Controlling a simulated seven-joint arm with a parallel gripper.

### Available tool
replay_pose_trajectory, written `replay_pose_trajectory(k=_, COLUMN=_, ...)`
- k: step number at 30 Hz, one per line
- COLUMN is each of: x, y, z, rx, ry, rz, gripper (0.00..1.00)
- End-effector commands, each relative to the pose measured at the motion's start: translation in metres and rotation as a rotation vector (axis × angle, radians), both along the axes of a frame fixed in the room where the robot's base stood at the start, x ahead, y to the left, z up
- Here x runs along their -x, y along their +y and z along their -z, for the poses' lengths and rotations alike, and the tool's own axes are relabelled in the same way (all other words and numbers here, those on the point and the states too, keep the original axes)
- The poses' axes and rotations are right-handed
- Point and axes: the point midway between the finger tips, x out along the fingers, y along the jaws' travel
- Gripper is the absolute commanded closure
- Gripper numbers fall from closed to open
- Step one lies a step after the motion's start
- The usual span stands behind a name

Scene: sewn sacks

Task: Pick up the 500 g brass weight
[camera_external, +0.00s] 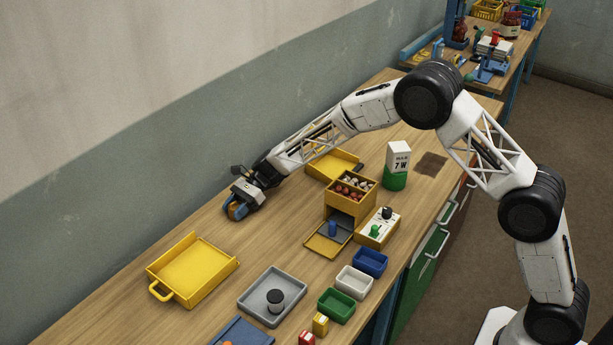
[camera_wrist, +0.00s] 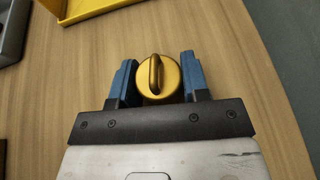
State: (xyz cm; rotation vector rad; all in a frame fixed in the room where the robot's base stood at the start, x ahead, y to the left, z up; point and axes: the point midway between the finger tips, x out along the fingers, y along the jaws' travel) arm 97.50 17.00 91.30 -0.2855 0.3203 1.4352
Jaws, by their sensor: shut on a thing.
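The brass weight (camera_wrist: 172,80) is a round gold-coloured piece with a raised grip bar on top, seen from above in the wrist view. My gripper (camera_wrist: 158,82) has its two blue fingers on either side of the weight and is shut on it. In the external view my gripper (camera_external: 237,211) is low over the wooden table near the wall, where the fingers hide most of the weight. I cannot tell whether the weight touches the table.
A yellow tray (camera_external: 160,265) and a grey tray (camera_external: 247,301) with a dark cylinder (camera_external: 275,300) lie nearer the camera. A yellow box (camera_external: 343,205), a switch box (camera_external: 378,238) and small blue (camera_external: 370,270), white and green bins stand to the right. Bare table surrounds my gripper.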

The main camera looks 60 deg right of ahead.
Motion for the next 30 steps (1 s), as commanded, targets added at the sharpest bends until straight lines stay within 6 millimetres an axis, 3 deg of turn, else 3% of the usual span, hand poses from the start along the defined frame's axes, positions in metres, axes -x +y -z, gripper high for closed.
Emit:
replay_pose_trajectory(k=13, x=0.0, y=0.0, z=-0.008, rx=0.0, ry=-0.001, rz=0.001, gripper=0.99)
replay_pose_trajectory(k=21, x=0.0, y=0.0, z=-0.037, rx=0.0, ry=-0.004, rz=-0.001, gripper=0.99)
replay_pose_trajectory(k=30, x=0.035, y=-0.007, z=-0.041, rx=0.0, ry=-0.002, rz=0.001, gripper=0.99)
